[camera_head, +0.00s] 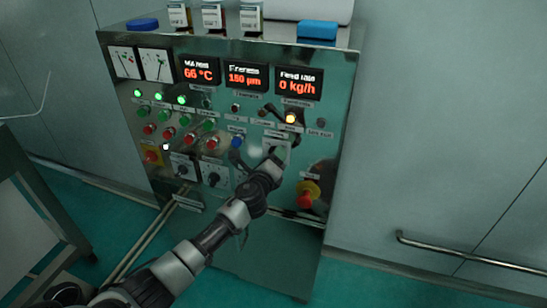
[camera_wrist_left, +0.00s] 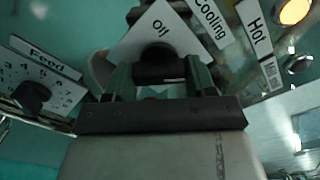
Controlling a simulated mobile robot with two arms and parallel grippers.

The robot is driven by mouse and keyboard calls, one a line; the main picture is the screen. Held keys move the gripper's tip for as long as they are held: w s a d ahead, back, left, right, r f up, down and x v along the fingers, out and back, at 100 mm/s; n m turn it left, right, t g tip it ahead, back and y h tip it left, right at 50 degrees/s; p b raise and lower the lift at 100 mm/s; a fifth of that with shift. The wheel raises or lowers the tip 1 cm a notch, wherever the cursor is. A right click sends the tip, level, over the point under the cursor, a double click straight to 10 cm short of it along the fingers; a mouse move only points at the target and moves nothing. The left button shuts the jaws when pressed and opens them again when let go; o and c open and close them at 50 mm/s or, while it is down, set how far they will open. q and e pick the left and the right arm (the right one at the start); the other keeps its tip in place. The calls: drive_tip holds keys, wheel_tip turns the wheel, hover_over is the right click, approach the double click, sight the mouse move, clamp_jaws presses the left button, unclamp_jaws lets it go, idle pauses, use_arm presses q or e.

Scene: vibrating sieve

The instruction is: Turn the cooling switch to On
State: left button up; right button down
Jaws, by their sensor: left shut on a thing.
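The cooling switch (camera_wrist_left: 158,62) is a black rotary knob on a white plate, with the word Off showing above it and a Cooling label (camera_wrist_left: 210,20) beside it. In the head view its plate (camera_head: 277,142) shows just past my left gripper (camera_head: 270,163), which covers the knob there. In the left wrist view my left gripper (camera_wrist_left: 160,80) has one finger on each side of the knob and is shut on it. The On marking is hidden, and the knob's exact pointing is hard to tell. My right gripper is not in view.
The steel control panel (camera_head: 335,105) carries lit displays, lamps and push buttons. A Feed dial (camera_wrist_left: 35,95) lies to the left of the switch in the left wrist view. A red emergency button (camera_head: 306,198) is close to the right of my gripper. A wall rail (camera_head: 470,258) is farther right.

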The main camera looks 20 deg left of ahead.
use_arm(q)
drive_tip(key=shift+f+m, duration=0.15)
drive_tip(key=shift+m, duration=0.45)
drive_tip(key=o, duration=0.9)
drive_tip(key=shift+s, duration=0.1)
drive_tip(key=s, duration=1)
drive_tip(key=shift+s+a, duration=0.2)
drive_tip(key=shift+s, duration=0.1)
